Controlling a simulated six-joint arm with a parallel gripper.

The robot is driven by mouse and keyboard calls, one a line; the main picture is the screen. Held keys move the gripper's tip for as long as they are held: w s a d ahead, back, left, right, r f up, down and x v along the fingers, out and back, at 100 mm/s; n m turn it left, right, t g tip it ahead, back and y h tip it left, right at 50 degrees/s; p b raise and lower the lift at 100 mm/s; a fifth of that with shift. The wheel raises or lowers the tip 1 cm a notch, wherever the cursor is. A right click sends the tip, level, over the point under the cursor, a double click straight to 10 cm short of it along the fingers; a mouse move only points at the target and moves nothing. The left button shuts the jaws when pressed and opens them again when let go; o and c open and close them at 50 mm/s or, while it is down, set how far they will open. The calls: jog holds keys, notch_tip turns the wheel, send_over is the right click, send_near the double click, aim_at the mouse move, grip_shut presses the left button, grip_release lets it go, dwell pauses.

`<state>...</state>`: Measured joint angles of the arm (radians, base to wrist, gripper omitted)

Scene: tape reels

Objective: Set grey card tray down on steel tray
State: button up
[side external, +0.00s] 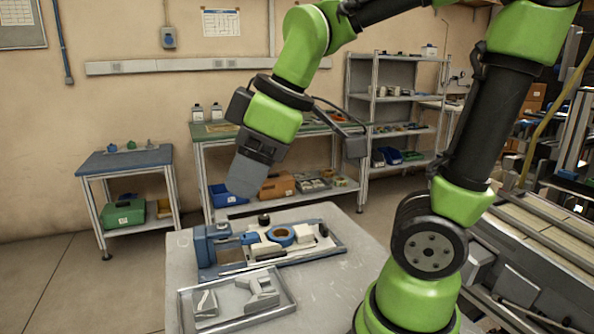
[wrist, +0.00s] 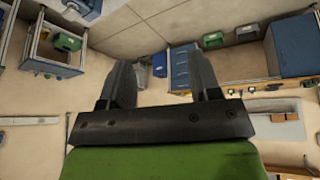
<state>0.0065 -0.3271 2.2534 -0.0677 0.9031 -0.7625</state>
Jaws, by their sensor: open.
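My gripper (side external: 243,180) hangs in the air above and behind the worktable in the side external view, clear of everything on it. In the wrist view my gripper (wrist: 162,78) has its two dark fingers wide apart with nothing between them. A shallow metal tray (side external: 241,322), likely the steel tray, lies at the table's front and holds two pale grey pieces. One is a low, small piece (side external: 205,304) at left; the other is taller and stepped (side external: 262,287). I cannot tell which, if either, is the grey card tray. The wrist view shows neither tray.
A second tray (side external: 330,251) behind holds a blue dispenser (side external: 205,245), a blue-rimmed tape reel (side external: 281,236) and white blocks. The worktable (side external: 345,290) is bare at right. A blue-topped cart (side external: 125,160) and shelves stand at the wall.

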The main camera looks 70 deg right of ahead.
jog(key=s+m+t, duration=0.2)
jog(key=s+m, duration=0.4)
jog(key=m, duration=0.2)
jog(key=shift+s+a+r+m+y, duration=0.25)
jog(key=shift+s+a+m+y, duration=0.1)
jog(key=shift+a+m, duration=0.1)
dwell(0.4)
